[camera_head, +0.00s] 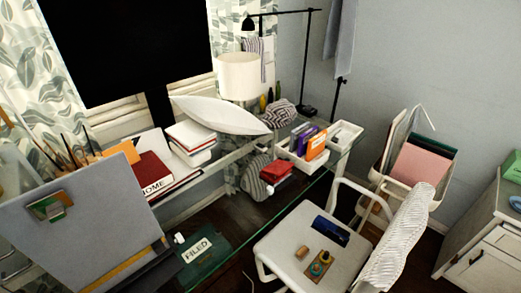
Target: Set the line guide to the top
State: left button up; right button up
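A large grey board (85,235) stands tilted at the left front. A narrow yellow-brown strip (128,266) lies along its lower right part and may be the line guide; I cannot tell for sure. A small green and brown piece (47,207) sits on the board's upper left part. Neither of my grippers shows in the head view.
A glass desk (225,215) holds books (152,175), a white pillow (218,115), a lamp (239,75) and a white tray (303,160). A white chair (285,245) with small items on its seat stands in front. A white cabinet (485,235) is at right.

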aim_at(158, 246)
jog(key=u, duration=1.6)
